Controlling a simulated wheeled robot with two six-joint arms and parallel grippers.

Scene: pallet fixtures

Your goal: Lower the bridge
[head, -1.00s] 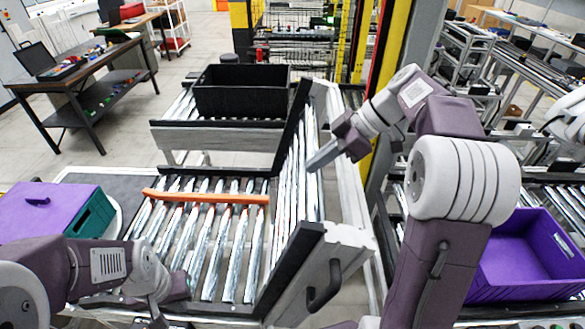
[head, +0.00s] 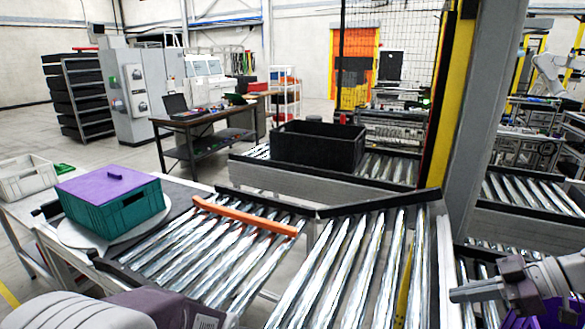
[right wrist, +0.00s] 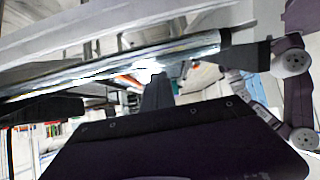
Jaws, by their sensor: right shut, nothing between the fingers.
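The bridge (head: 345,268), a roller section with black side rails, lies down between the left roller conveyor (head: 190,245) and the grey post at right. It looks close to level with the left rollers; a small remaining tilt is hard to judge. My right gripper (head: 458,293) is shut and empty, just right of the bridge's right end, and no contact with it shows. In the right wrist view, my own dark gripper body fills the bottom, with a shiny roller (right wrist: 120,68) and pale frame above. My left gripper is out of view; only part of my left arm shows at bottom left.
An orange bar (head: 245,216) lies across the left rollers. A teal crate with a purple lid (head: 108,190) stands on a round plate at left. A black bin (head: 318,145) sits on the back conveyor. A purple bin (head: 555,312) shows partly below my right arm.

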